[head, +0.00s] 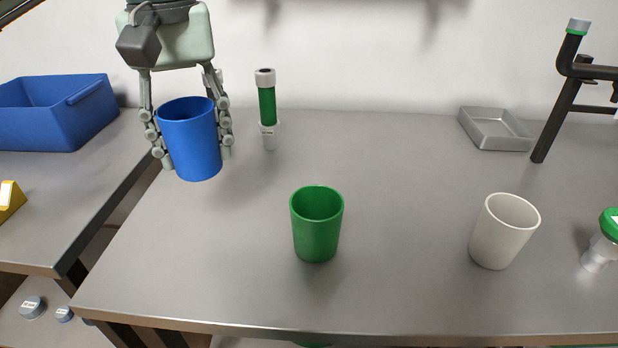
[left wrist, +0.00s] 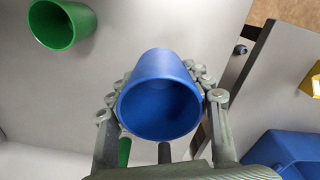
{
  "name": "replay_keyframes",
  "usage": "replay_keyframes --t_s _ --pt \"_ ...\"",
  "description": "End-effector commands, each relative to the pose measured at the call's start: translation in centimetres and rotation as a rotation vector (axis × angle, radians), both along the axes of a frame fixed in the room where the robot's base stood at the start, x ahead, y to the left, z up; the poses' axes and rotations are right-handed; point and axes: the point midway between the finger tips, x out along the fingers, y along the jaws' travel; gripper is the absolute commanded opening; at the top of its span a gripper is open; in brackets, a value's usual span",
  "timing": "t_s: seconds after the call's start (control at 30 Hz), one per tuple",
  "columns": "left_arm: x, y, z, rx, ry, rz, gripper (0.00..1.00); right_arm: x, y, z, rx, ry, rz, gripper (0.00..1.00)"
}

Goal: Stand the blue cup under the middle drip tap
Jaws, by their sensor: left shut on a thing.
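The blue cup (head: 191,142) is upright at the left of the table in the head view, and its open mouth fills the middle of the left wrist view (left wrist: 158,108). My left gripper (head: 193,140) is shut on the cup, with one finger on each side. The cup appears held above the table. A black pipe frame (head: 565,105) stands at the right edge of the head view. No middle drip tap can be made out; the pipe runs out of the picture. My right gripper is not in view.
A green cup (head: 316,225) and a white cup (head: 503,232) stand toward the front of the table. A green cylinder with grey ends (head: 267,105) stands at the back. A grey tray (head: 495,130) lies back right. A blue bin (head: 55,112) sits on the left table.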

Motion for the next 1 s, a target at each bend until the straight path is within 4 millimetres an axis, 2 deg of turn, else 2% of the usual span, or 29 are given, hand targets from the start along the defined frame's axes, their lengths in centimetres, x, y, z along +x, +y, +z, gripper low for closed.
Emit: replay_keyframes --t_s 0.07,0.17,0.3,0.5,0.67,0.9,1.0 --pt "0.5 -1.3 -0.7 0.002 0.004 -0.004 0.27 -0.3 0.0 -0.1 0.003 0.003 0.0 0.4" --pt "1.6 -3.4 -2.1 0.002 0.004 -0.006 0.27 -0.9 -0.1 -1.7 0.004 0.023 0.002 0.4" --pt "3.0 -6.3 -4.0 0.002 0.004 -0.004 0.27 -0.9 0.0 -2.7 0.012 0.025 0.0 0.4" --pt "4.5 -9.1 -6.0 0.001 0.002 -0.002 0.27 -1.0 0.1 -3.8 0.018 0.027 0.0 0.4" --pt "4.9 -9.7 -6.7 0.001 0.002 -0.001 0.27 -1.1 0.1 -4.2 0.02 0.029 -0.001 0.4" --pt "4.8 -9.7 -9.8 0.002 0.003 0.0 0.27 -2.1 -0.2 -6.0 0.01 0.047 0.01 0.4" --pt "4.9 -9.7 -10.5 0.0 0.0 0.0 0.27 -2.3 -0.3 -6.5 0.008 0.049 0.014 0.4"
